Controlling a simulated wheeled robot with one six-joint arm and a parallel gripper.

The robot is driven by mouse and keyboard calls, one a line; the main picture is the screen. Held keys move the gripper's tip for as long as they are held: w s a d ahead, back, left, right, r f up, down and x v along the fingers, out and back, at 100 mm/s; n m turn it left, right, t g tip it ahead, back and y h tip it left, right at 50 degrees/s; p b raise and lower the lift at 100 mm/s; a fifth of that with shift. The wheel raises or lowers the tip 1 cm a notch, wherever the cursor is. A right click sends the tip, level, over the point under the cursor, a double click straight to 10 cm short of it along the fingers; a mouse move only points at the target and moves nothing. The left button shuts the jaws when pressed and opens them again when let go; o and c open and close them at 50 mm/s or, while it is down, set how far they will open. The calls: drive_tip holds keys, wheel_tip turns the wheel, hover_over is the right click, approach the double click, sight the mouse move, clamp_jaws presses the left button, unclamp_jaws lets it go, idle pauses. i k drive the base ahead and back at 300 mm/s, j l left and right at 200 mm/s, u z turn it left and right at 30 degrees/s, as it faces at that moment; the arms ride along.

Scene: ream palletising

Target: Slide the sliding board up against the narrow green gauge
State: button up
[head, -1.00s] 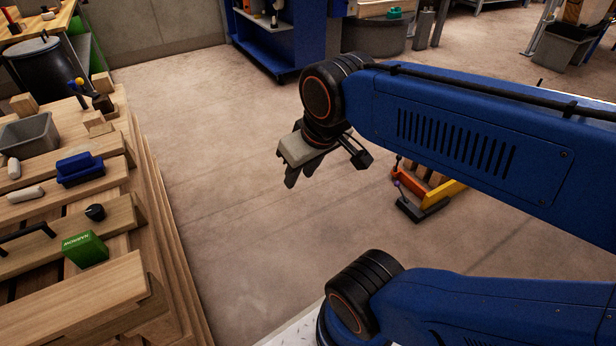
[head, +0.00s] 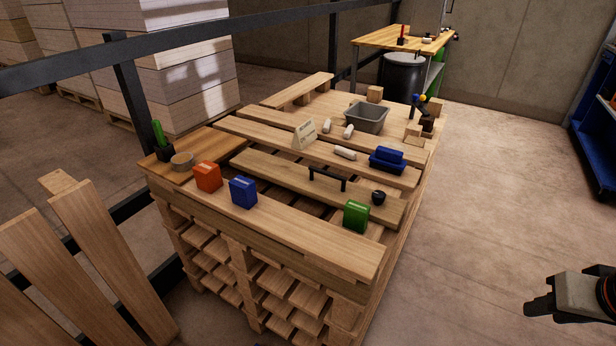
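The sliding board (head: 275,172) is a pale plank with a black bar handle (head: 327,174) and a round black knob (head: 378,197) near its right end. It lies on top of the pallet stack, behind the front plank. The green gauge (head: 356,217) is a small upright block between the sliding board's right end and the front plank. I cannot tell whether the board touches it. My gripper (head: 538,307) is at the right edge, over the floor, well away from the pallet. Its finger opening cannot be made out, and no object shows in it.
An orange block (head: 208,176) and a blue block (head: 243,192) stand at the front plank's left. Behind lie a grey bin (head: 367,117), a blue brush-like object (head: 387,159), white rolls and a small sign (head: 304,134). A dark rail (head: 130,80) runs behind. Floor at right is clear.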

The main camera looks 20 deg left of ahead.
sight(334, 190)
drive_tip(key=u, duration=1)
